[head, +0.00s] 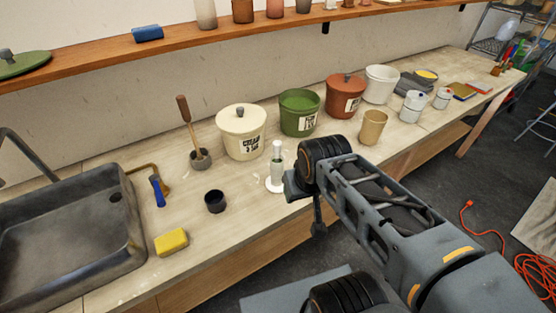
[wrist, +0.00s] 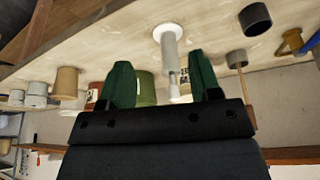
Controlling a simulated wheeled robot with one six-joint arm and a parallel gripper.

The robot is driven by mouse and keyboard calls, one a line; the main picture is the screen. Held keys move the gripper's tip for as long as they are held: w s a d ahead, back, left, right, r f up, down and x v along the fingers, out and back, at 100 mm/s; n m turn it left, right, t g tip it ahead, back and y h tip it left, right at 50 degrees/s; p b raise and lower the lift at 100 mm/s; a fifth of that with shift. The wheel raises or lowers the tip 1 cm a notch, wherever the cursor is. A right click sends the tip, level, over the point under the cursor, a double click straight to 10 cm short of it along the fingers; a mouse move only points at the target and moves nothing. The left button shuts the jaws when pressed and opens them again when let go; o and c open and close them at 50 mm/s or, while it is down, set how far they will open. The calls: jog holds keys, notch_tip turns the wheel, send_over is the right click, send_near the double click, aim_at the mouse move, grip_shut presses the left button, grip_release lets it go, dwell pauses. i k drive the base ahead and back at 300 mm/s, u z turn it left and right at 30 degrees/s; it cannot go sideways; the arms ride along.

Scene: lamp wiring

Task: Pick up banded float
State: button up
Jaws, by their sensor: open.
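A slim upright piece (head: 277,152), white at the top with a grey-green body below, stands on a round white base (head: 275,187) on the bench. It is the likeliest banded float, though I cannot make out its bands clearly. In the wrist view it appears inverted as a grey cylinder (wrist: 169,52) with a narrow white end. My gripper (wrist: 163,76) is open, its dark green fingers on either side of that narrow end in the picture. Whether the piece is actually between the fingers or beyond them is unclear. In the head view my gripper (head: 296,186) is just right of the piece, partly hidden by my wrist.
A cream lidded crock (head: 242,140), a green pot (head: 299,115) and a lidded terracotta pot (head: 345,97) stand behind. A small black cup (head: 215,201) and yellow sponge (head: 171,241) are left. A tan cup (head: 373,128) is right. Bench in front is fairly clear.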

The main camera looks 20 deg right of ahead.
aim_at(277, 144)
jog(key=k, duration=0.45)
jog(key=z, duration=1.15)
jog(key=i, duration=0.7)
jog(key=u, duration=2.05)
